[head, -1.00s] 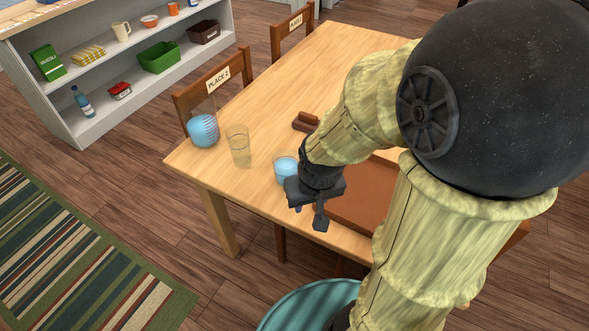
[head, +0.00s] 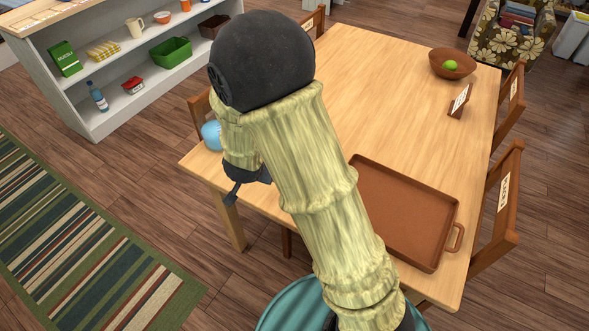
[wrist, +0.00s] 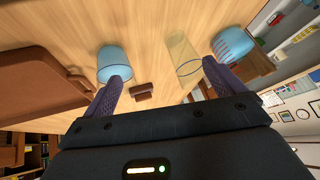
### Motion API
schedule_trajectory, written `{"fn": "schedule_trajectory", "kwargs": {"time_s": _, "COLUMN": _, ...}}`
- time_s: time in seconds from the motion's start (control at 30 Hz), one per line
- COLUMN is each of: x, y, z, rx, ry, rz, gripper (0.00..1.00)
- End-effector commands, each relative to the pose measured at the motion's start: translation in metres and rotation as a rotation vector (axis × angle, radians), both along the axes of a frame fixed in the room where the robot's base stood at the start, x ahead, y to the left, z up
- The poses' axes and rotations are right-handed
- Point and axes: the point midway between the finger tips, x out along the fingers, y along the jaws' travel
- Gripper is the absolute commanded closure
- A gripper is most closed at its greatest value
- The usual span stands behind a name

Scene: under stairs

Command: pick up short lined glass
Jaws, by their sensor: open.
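A tall clear yellowish glass (wrist: 184,56) stands beyond the gap, nearer the right finger. A plain light-blue glass (wrist: 114,60) stands just beyond the left fingertip. My arm hides both of these in the head view.
A brown tray (head: 398,210) lies on the wooden table (head: 385,105). A bowl (head: 452,64) with a green fruit and a card holder (head: 460,101) are at the far right. Chairs surround the table. A white shelf (head: 95,125) stands at the left.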

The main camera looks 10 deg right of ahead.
Motion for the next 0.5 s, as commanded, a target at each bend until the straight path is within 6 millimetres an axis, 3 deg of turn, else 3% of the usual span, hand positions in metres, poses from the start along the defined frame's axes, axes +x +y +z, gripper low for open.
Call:
{"fn": "schedule_trajectory", "kwargs": {"time_s": 0.2, "x": 0.002, "y": 0.015, "z": -0.008, "rx": -0.164, "ry": -0.098, "rz": -0.232, "gripper": 0.06}}
{"fn": "schedule_trajectory", "kwargs": {"time_s": 0.5, "x": -0.039, "y": 0.014, "z": -0.012, "rx": -0.436, "ry": -0.216, "rz": -0.49, "gripper": 0.06}}
